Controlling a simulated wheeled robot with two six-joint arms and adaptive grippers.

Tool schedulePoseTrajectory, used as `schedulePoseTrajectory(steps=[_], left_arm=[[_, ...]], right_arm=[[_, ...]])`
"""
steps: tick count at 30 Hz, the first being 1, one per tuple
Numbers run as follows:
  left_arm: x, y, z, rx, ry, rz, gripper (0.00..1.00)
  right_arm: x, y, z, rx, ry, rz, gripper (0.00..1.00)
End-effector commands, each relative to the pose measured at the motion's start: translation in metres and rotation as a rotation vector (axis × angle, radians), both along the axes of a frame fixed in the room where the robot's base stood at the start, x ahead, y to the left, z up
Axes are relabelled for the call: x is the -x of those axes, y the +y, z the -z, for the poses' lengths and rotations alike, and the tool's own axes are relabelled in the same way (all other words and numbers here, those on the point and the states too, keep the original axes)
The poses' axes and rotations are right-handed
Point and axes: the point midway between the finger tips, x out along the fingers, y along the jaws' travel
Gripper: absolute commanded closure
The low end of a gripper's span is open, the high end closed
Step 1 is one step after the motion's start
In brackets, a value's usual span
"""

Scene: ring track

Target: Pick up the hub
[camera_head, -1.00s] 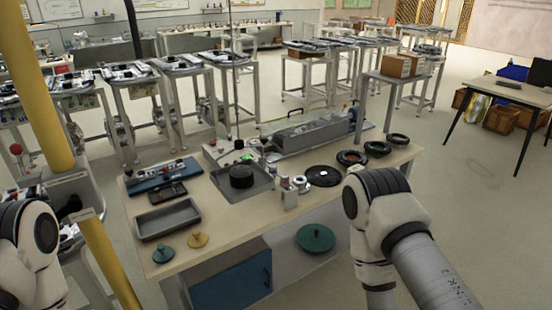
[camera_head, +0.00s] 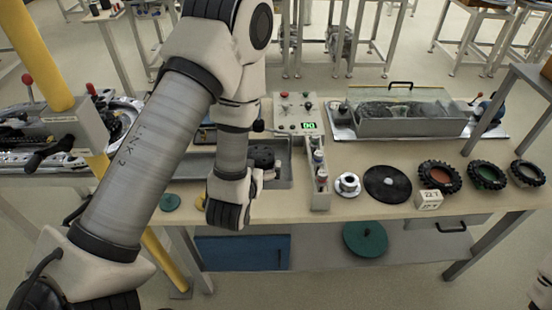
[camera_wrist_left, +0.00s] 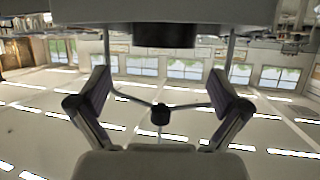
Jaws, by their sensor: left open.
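A silver flanged piece that looks like the hub (camera_head: 347,185) stands on the workbench (camera_head: 310,208) in the head view, between a small rack and a black disc. My left arm reaches across the left of that view, its wrist over the bench's front edge, left of the hub and apart from it. The wrist mostly hides the left gripper there. In the left wrist view my left gripper (camera_wrist_left: 160,92) is open, its fingers wide apart with nothing between them. The hub is not seen in that view, which faces windows and light strips.
A small rack with bottles (camera_head: 319,180) stands left of the hub; a black disc (camera_head: 387,184) lies to its right. Several toothed rings (camera_head: 439,176) and a white label block (camera_head: 429,200) are farther right. A clear-sided box (camera_head: 413,112) stands behind. A tray holds a black cylinder (camera_head: 262,157).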

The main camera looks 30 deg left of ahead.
Motion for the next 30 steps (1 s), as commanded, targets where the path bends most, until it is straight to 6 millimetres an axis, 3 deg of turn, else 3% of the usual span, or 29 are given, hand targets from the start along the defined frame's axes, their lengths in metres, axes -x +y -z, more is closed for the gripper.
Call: schedulePoseTrajectory(steps=[1, 7, 13, 15, 19, 26, 30], left_arm=[[-0.004, 0.002, 0.014, 0.001, -0.006, -0.002, 0.0], [-0.012, 0.004, 0.015, 0.003, -0.002, 0.002, 0.0], [-0.026, 0.011, 0.019, 0.004, 0.0, 0.002, 0.0], [-0.037, 0.017, 0.019, 0.004, 0.003, 0.001, 0.0], [-0.054, 0.022, 0.029, 0.002, 0.002, 0.004, 0.0], [-0.057, 0.022, 0.032, 0.002, 0.002, 0.005, 0.0], [-0.057, 0.022, 0.032, 0.002, 0.002, 0.005, 0.46]], right_arm=[[0.0, 0.0, 0.025, 0.0, 0.001, 0.0, 0.49], [0.0, 0.0, 0.056, 0.0, 0.0, 0.0, 0.49], [0.0, 0.0, 0.061, 0.0, -0.001, 0.001, 0.49], [0.0, 0.0, 0.044, 0.0, 0.0, 0.001, 0.49], [-0.001, 0.0, 0.04, 0.0, -0.002, 0.001, 0.49], [0.0, 0.0, 0.041, 0.0, -0.001, 0.0, 0.49], [0.0, 0.0, 0.042, 0.0, -0.001, 0.001, 0.49]])
